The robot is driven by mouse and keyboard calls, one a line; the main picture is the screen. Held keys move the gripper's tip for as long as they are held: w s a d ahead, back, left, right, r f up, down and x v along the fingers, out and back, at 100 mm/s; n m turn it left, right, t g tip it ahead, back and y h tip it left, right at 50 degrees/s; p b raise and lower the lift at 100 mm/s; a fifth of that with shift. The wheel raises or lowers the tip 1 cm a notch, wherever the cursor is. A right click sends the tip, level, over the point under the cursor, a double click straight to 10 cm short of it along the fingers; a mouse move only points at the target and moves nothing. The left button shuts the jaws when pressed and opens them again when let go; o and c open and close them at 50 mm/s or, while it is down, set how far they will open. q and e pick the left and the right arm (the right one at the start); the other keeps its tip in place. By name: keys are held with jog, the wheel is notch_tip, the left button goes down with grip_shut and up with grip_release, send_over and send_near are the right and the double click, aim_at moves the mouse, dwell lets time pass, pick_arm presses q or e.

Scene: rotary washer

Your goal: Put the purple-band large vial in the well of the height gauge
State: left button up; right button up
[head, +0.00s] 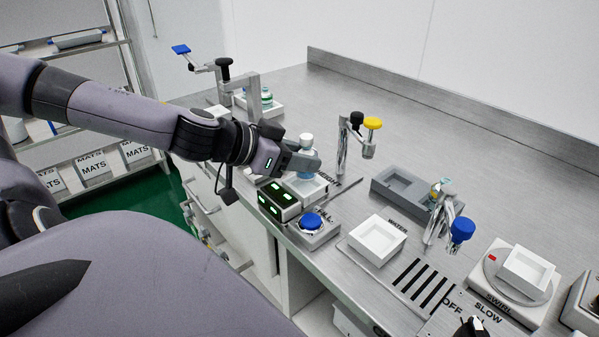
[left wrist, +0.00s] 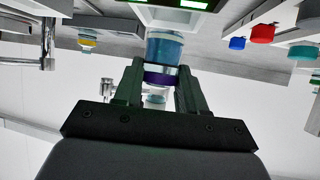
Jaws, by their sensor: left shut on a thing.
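My left gripper (head: 306,160) is shut on the purple-band large vial. In the head view its white cap (head: 306,140) shows above the fingers, and the rest is mostly hidden. In the left wrist view the vial (left wrist: 165,48) shows teal contents and a purple band between the fingertips (left wrist: 160,80). The height gauge has a box with green displays (head: 279,200) and a white well (head: 312,188). The vial is over or at this well; whether its base touches is unclear. The gauge's white body (left wrist: 175,17) also shows at the vial's lower end. My right gripper is not in view.
A blue button (head: 312,221) stands in front of the gauge. White trays (head: 378,240), a grey holder (head: 400,188) and a swirl plate (head: 510,285) lie further right.

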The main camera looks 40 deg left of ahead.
aim_at(300, 178)
pick_arm(q)
notch_tip(300, 178, down, 3)
jog(key=shift+r+b, duration=0.1)
jog(key=shift+b, duration=0.2)
jog(key=shift+f, duration=0.25)
jog(key=o, duration=1.1)
jog(key=shift+c, duration=0.2)
